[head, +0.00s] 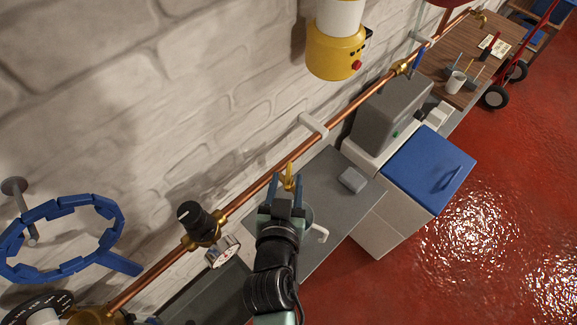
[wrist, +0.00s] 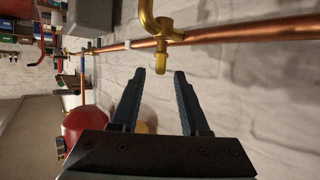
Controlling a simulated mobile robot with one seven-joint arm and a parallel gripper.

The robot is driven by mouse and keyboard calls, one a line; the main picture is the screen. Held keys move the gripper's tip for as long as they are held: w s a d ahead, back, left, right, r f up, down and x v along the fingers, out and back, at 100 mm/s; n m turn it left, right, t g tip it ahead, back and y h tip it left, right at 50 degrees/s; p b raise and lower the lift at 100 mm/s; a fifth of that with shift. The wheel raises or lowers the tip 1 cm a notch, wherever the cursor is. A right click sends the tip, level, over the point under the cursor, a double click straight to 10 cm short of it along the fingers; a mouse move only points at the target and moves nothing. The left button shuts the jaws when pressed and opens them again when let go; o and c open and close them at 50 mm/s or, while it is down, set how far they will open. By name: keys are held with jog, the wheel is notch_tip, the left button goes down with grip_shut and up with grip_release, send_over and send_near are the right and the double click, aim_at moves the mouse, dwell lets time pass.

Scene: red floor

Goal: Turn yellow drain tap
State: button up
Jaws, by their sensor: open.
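The yellow drain tap (head: 289,183) sits on the copper pipe along the white brick wall, above the grey worktop. It also shows in the wrist view (wrist: 162,62), with a curved brass spout above it. My gripper (head: 287,176) is open, with its two dark blue fingers on either side of the tap in the head view. In the wrist view my fingertips (wrist: 160,73) are apart, and the tap's lower end shows in line with the gap between them. Nothing is held. I cannot tell whether a finger touches the tap.
The copper pipe (head: 352,106) runs diagonally along the wall. A black-knobbed valve (head: 194,219) and a gauge (head: 223,251) stand left of my gripper. A blue handwheel (head: 62,210) is farther left. A grey block (head: 353,180) lies on the worktop (head: 325,205). Red floor is open at right.

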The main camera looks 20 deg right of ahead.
aim_at(288, 175)
jog(key=shift+x, duration=1.85)
grip_shut()
